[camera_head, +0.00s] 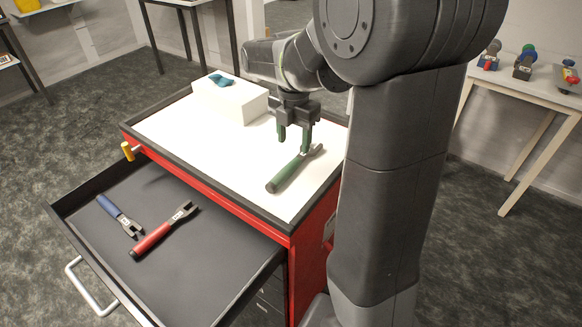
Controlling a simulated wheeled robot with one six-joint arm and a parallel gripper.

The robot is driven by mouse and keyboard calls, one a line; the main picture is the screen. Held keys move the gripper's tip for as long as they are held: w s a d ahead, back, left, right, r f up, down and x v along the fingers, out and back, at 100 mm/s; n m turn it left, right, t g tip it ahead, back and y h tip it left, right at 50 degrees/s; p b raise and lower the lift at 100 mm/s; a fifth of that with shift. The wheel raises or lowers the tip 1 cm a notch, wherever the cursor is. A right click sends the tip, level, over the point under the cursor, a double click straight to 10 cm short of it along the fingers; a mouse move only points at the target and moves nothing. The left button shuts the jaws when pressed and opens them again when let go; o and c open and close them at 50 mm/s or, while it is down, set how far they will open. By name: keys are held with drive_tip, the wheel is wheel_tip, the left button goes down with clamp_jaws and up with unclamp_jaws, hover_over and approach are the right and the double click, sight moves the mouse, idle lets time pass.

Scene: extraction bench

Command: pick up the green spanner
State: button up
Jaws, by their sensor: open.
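The green spanner (290,171) lies on the white top of a red tool cabinet, near its right side. Its thick green handle end points toward the front and its grey head points to the back right. My gripper (294,146) points down over the spanner's head end, with its two green-tinted fingers apart. The fingertips are close to the spanner; I cannot tell whether they touch it. Part of the spanner's head is near the right finger and hard to make out.
A white box (230,98) with a teal item (221,80) stands at the back of the top. The open drawer (195,262) holds a blue spanner (119,215) and a red spanner (163,231). A yellow-handled thing (128,151) sits at the cabinet's left edge. A table (541,102) with tools stands right.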

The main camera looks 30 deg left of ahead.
sight(291, 163)
drive_tip(key=f, duration=0.2)
drive_tip(key=shift+a+f, duration=0.2)
drive_tip(key=shift+f, duration=0.1)
drive_tip(key=shift+a+f, duration=0.1)
drive_tip(key=shift+f, duration=2.8)
clamp_jaws()
